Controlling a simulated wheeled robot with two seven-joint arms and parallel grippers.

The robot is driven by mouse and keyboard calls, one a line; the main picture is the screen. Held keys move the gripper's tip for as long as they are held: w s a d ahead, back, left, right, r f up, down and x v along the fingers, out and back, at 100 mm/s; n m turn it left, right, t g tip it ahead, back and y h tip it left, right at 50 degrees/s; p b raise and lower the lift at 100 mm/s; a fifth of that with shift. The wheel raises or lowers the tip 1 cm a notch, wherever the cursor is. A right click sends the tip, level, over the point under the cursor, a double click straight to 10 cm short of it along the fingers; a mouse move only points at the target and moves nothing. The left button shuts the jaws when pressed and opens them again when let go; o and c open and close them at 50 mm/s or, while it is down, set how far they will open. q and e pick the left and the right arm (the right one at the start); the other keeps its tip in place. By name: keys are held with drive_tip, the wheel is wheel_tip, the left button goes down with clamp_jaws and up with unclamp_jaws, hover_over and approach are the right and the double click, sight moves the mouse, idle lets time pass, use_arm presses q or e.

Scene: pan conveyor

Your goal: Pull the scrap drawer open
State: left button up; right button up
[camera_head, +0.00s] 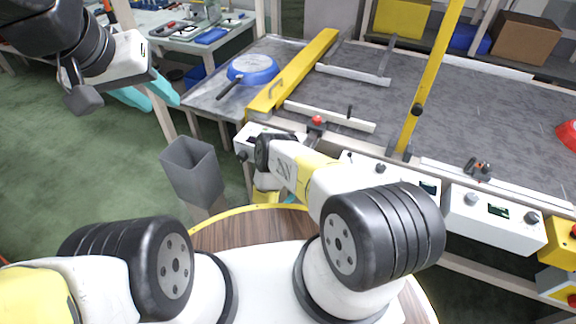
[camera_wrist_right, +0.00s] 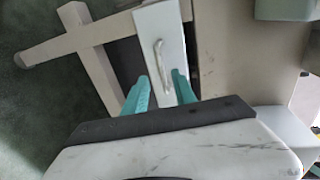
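In the right wrist view, a narrow white drawer front (camera_wrist_right: 160,28) carries a pale bar handle (camera_wrist_right: 161,62). My right gripper (camera_wrist_right: 160,77) has its two teal fingers spread apart, pointing at the drawer front, one to each side of the handle's line. I cannot tell whether the fingertips reach the handle. In the head view, the drawer and the right gripper are hidden behind my right arm and the conveyor edge. My left gripper (camera_head: 150,92) is at the upper left of the head view, its teal fingers apart and empty, over the floor.
A grey bin (camera_head: 191,168) stands left of the conveyor (camera_head: 330,100). A blue pan (camera_head: 252,69) lies on the conveyor's left end, by a yellow bar (camera_head: 295,70). White control boxes (camera_head: 492,218) line the front edge. Beige frame beams (camera_wrist_right: 95,30) flank the drawer.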

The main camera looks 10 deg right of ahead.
drive_tip(key=x, duration=0.7)
drive_tip(key=shift+w+d, duration=0.25)
drive_tip(key=shift+c, duration=0.2)
clamp_jaws()
idle(1.0)
